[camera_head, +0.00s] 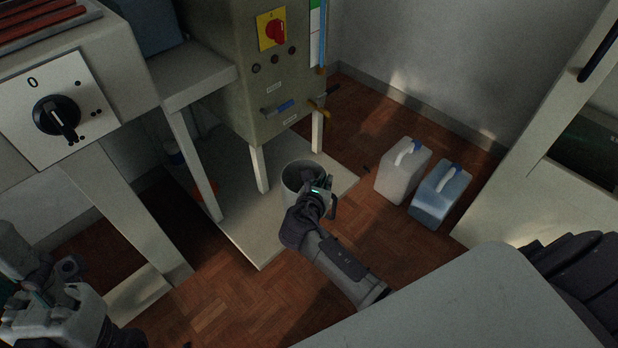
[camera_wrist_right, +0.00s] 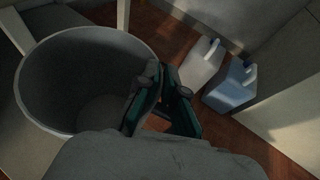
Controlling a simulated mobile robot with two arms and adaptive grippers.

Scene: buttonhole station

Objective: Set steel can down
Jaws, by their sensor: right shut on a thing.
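The steel can (camera_head: 290,187) is a grey, open-topped, round vessel, upright or nearly so, in front of the machine's legs. In the right wrist view the can (camera_wrist_right: 60,75) fills the left side, and its inside looks empty. My right gripper (camera_head: 321,191) is shut on the can's wall at the rim, on the side towards the canisters. The gripper's dark fingers (camera_wrist_right: 160,100) show in the wrist view. The can's bottom is hidden by my arm, so I cannot tell whether it touches the surface below. My left gripper (camera_head: 50,305) is at the lower left, away from the can; its finger opening is unclear.
A pale floor plate (camera_head: 255,240) lies under the machine (camera_head: 262,90). A white canister (camera_head: 400,175) and a blue canister (camera_head: 440,195) stand on the parquet to the right. A grey surface (camera_head: 470,305) is at the lower right. Parquet is bare between plate and canisters.

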